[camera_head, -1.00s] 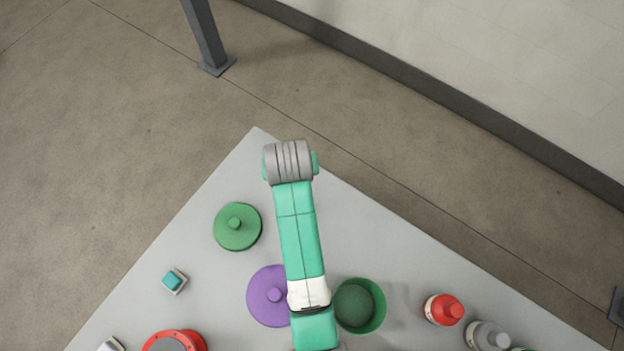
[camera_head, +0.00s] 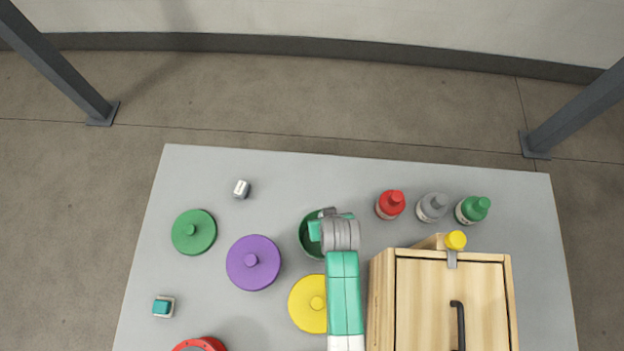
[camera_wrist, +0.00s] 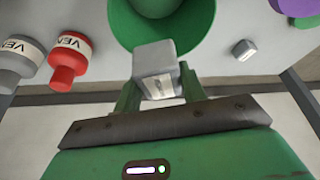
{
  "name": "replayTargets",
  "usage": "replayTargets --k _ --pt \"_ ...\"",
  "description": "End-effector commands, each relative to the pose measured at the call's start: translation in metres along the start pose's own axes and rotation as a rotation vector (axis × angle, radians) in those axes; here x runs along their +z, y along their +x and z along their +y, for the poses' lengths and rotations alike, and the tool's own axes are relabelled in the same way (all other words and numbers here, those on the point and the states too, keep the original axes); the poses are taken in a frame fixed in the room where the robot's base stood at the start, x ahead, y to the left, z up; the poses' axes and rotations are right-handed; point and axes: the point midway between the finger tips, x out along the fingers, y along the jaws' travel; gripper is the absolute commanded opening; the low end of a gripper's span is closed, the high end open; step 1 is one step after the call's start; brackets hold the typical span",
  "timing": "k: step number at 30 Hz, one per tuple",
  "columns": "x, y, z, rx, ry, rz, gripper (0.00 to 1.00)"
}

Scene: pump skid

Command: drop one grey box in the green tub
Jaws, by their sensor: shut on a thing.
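My gripper (camera_wrist: 158,88) is shut on a grey box (camera_wrist: 154,58) with a pale label, held between its two green fingers in the wrist view. The green tub (camera_wrist: 124,22) is open and lies just beyond the held box there. In the head view the green tub (camera_head: 306,241) is partly hidden by my wrist, which is over its right side. My fingers are hard to make out in that view. A second grey box (camera_head: 241,189) lies on the table at the back left, and also shows in the wrist view (camera_wrist: 244,50).
Red (camera_head: 390,205), grey (camera_head: 433,207) and green (camera_head: 473,209) bottles stand right of the tub. A wooden cabinet (camera_head: 449,300) stands at front right. Green (camera_head: 194,232), purple (camera_head: 253,263) and yellow (camera_head: 306,304) lids lie left and in front. A teal-topped box (camera_head: 163,306) is at left.

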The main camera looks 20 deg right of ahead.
Motion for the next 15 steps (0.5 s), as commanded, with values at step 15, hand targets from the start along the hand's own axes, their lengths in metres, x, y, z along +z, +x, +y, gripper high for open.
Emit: replayTargets --k 15 --pt "0.016 0.038 0.000 0.000 0.001 0.001 0.15"
